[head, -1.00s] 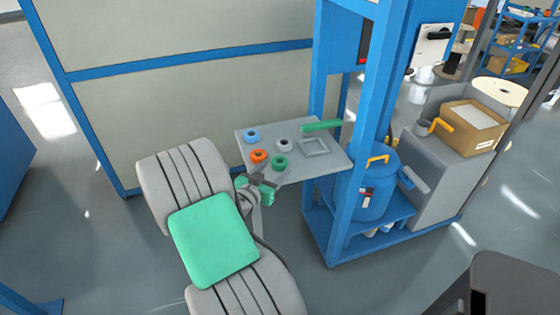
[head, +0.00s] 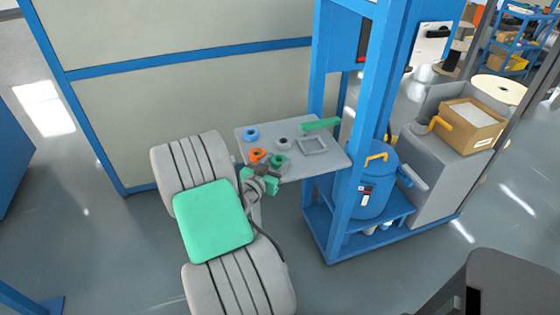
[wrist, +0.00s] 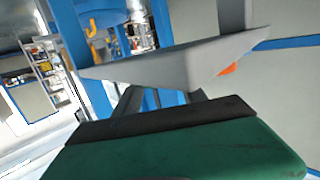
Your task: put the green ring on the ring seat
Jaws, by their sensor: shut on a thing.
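The green ring (head: 279,160) is at the front edge of the grey shelf (head: 325,167) in the head view. My gripper (head: 273,167) reaches it from the front left and is shut on it. The fingertips are small and partly hidden, and I cannot tell if the ring is clear of the shelf. A grey square frame (head: 313,146) lies on the shelf right of the ring. A grey ring-shaped piece (head: 283,143) lies behind it. I cannot tell which of these is the ring seat. A large green surface with a dark strip fills the bottom of the wrist view.
An orange ring (head: 257,155) lies just left of the green ring, and a blue ring (head: 251,135) lies behind that. A green bar (head: 320,124) lies at the back of the shelf. A blue post (head: 370,90) and a blue drum (head: 364,185) stand to the right.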

